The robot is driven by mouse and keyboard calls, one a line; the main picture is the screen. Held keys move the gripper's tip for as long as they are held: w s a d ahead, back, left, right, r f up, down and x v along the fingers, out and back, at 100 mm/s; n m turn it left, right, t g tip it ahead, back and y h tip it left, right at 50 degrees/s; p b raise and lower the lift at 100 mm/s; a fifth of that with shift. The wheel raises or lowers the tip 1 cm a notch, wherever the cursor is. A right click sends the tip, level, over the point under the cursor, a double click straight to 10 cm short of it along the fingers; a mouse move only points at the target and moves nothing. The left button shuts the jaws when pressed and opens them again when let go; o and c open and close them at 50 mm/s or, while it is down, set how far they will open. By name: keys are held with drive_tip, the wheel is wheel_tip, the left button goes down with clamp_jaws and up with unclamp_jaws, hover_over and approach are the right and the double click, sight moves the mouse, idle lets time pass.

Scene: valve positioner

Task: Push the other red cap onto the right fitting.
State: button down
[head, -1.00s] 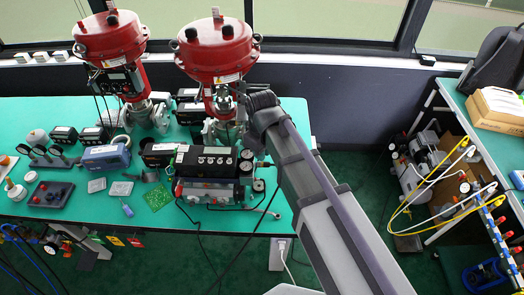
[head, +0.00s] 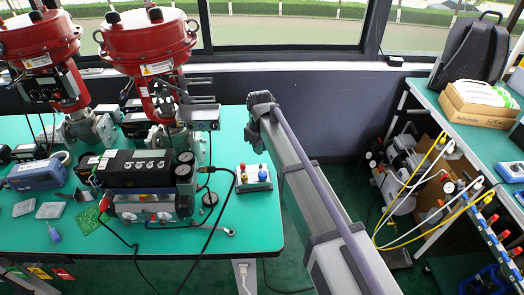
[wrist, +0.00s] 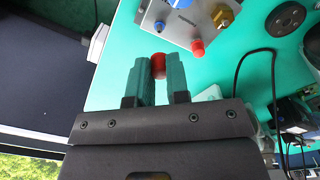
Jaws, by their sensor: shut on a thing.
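My gripper (wrist: 158,70) is shut on a red cap (wrist: 158,64), held between the fingertips in the wrist view. Just beyond it lies a grey metal plate (wrist: 185,28) with fittings. On the plate are a brass fitting (wrist: 224,18), a blue part (wrist: 180,3) cut by the picture's top edge, and another red cap (wrist: 197,48) near the plate's close edge. The held cap is apart from these. In the head view the plate (head: 254,184) stands left of my arm, with small red, yellow and blue parts. My fingertips cannot be made out there.
A black and silver positioner unit (head: 140,170) with gauges sits left of the plate. A black cable (wrist: 258,52) runs on the green bench (head: 225,150). Red actuators (head: 148,38) stand behind.

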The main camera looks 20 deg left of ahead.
sight(261, 166)
drive_tip(key=shift+f+b, duration=2.35)
drive_tip(key=shift+f, duration=0.2)
drive_tip(key=shift+f+b, duration=0.8)
drive_tip(key=c, duration=1)
unclamp_jaws()
wheel_tip(261, 166, up, 11)
drive_tip(key=p, duration=1.1)
drive_tip(key=shift+r, duration=0.1)
drive_tip(key=shift+f, duration=0.2)
